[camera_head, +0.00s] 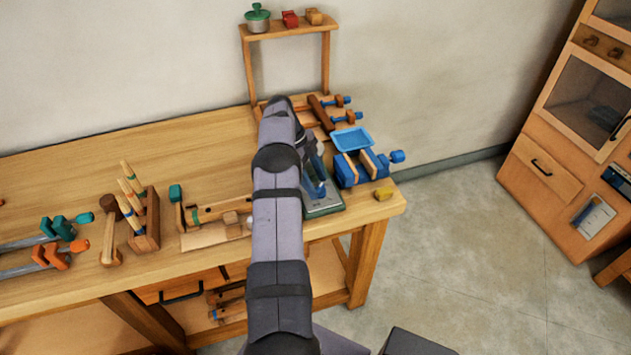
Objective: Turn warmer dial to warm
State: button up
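A low grey-green device (325,206) with an upright blue part (314,186) stands near the front right of the workbench, partly behind my arm. It may be the warmer, but I cannot tell. I cannot make out a dial or its setting. My arm reaches up over the bench and bends at its far end, beside the device. Some grey parts show between the arm and the device, but my gripper's fingers cannot be made out. I cannot see whether they touch anything.
A blue vise (358,168) and blue tray (352,139) crowd the device's right. Clamps (60,228), a wooden tool holder (147,222) and a plane-like tool (215,210) stand left. A raised shelf (290,32) stands behind.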

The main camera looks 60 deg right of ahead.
jog(key=b+v, duration=0.2)
jog(key=v, duration=0.3)
jog(key=shift+p+v, duration=0.55)
jog(key=shift+v, duration=0.65)
